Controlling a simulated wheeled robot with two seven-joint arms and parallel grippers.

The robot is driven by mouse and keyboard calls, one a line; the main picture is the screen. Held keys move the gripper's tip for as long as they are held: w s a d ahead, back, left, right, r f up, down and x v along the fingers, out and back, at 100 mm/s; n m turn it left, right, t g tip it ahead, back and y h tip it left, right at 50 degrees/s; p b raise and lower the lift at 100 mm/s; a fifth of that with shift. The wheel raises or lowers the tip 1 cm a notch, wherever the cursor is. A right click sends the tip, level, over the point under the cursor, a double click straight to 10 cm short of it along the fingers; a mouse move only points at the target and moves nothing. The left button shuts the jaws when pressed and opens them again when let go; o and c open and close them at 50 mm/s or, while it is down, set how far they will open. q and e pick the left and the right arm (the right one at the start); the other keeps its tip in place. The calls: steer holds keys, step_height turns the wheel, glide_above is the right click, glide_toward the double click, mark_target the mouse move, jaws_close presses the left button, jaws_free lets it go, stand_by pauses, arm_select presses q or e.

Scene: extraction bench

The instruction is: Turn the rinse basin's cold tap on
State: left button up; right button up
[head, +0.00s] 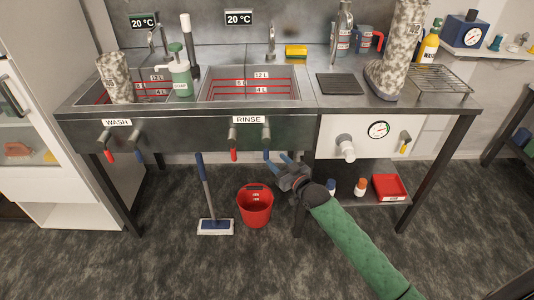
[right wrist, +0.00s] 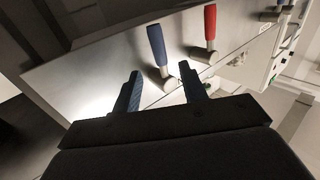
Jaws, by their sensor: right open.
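The rinse basin (head: 300,101) is a steel sink in the bench, above the RINSE label (head: 248,119). Its cold tap (head: 266,142) on the front panel has a blue lever hanging straight down. The hot tap (head: 234,142) beside it has a red lever, also down. My right gripper (head: 287,160) is open and empty, just right of and below the blue lever in the head view. In the right wrist view, the blue lever (right wrist: 156,45) stands beyond and between my open fingers (right wrist: 161,85), apart from them. The red lever (right wrist: 210,25) is farther right. My left gripper is out of view.
The wash basin's taps (head: 134,141) are to the left. A red bucket (head: 255,210) and a mop (head: 208,200) stand on the floor below. A white panel with a dial (head: 378,130) and a low shelf (head: 368,200) with a red tray are to the right.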

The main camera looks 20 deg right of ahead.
mark_target(268, 153)
steer(key=shift+p+x, duration=0.5)
steer(key=shift+x, duration=3.3)
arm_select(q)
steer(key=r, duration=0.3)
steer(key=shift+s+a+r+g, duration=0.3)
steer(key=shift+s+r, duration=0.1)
arm_select(e)
jaws_close()
